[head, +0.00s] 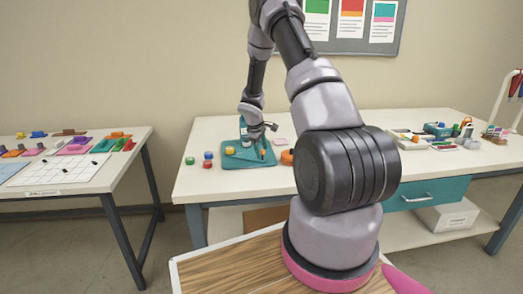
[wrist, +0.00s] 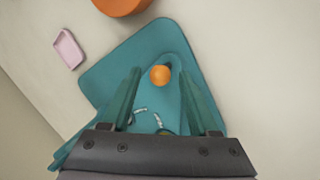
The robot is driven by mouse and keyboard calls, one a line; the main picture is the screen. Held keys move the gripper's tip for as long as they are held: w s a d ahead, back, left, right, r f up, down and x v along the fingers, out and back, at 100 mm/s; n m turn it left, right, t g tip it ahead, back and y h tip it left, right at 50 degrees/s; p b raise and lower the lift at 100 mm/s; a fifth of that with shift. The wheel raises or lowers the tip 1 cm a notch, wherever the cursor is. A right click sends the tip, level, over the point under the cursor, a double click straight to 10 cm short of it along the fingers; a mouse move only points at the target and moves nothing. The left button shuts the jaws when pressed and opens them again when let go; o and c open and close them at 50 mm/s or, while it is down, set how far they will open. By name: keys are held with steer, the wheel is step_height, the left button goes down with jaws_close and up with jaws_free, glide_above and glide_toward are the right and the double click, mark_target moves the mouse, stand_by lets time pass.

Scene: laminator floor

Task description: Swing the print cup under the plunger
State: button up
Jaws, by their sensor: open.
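A teal machine with a flat base plate (head: 234,160) stands on the middle table; the plate also fills the centre of the wrist view (wrist: 110,75). An upright teal post (head: 243,126) rises at its back, beside my gripper (head: 266,142). A small orange ball knob (wrist: 161,75) shows in the wrist view between the two open fingers of my gripper (wrist: 160,82), with a gap on each side. White arc marks (wrist: 151,111) lie on the plate nearer the palm. A yellow piece (head: 230,150) sits at the plate's left. The cup and plunger are not clearly distinguishable; my gripper hides part of the machine.
Red, blue and green small pieces (head: 207,160) stand left of the plate. An orange round object (wrist: 122,4) and a pink tray (wrist: 68,48) lie near it. More items crowd the table's right end (head: 440,132). A side table (head: 88,172) holds coloured parts.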

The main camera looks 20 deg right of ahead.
jaws_close()
stand_by(1.4)
